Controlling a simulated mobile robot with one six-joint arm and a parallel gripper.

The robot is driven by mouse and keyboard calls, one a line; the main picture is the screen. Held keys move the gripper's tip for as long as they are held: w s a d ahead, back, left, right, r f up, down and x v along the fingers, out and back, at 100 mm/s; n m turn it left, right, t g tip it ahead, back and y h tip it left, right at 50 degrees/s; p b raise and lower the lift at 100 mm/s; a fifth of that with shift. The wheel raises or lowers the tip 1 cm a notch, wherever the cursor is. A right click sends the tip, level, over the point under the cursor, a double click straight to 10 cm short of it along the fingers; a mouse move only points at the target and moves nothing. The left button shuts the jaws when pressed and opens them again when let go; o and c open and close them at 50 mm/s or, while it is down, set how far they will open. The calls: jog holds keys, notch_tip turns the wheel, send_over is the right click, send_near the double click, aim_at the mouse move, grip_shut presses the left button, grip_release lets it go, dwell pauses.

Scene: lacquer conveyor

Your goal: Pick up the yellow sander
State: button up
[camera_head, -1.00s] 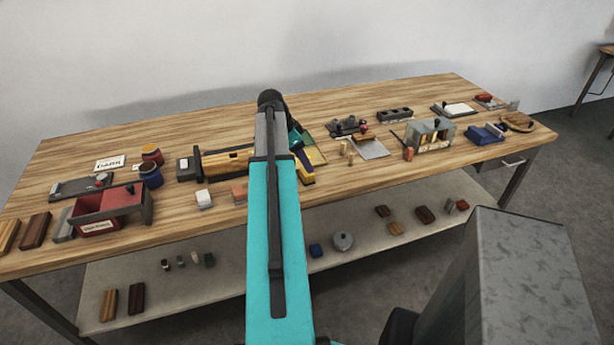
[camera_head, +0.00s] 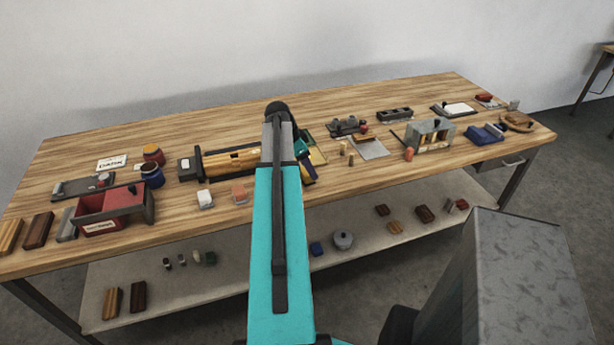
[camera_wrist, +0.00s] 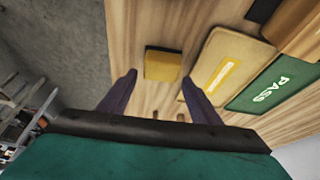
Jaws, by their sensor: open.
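The yellow sander (camera_wrist: 163,62) shows in the wrist view as a small block with a yellow face and a dark edge, lying on the wooden bench top. My gripper (camera_wrist: 159,80) is open, with its two purple fingers spread and nothing between them. The sander is ahead of the fingertips, roughly centred between them, with no contact visible. In the head view my gripper (camera_head: 306,163) is partly hidden behind my teal arm, low over the middle of the bench.
Close beside the sander are a yellow tray (camera_wrist: 225,70) with a label and a green PASS panel (camera_wrist: 275,82). A wood piece in a dark fixture (camera_head: 232,162) lies left of my arm.

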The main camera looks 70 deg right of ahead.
jog(key=shift+p+x, duration=0.5)
jog(key=shift+x, duration=1.2)
jog(key=shift+s, duration=0.1)
jog(key=c, duration=0.9)
jog(key=shift+o, duration=0.2)
jog(key=shift+r, duration=0.15)
jog(key=shift+r+b, duration=1.4)
jog(key=shift+r, duration=3.5)
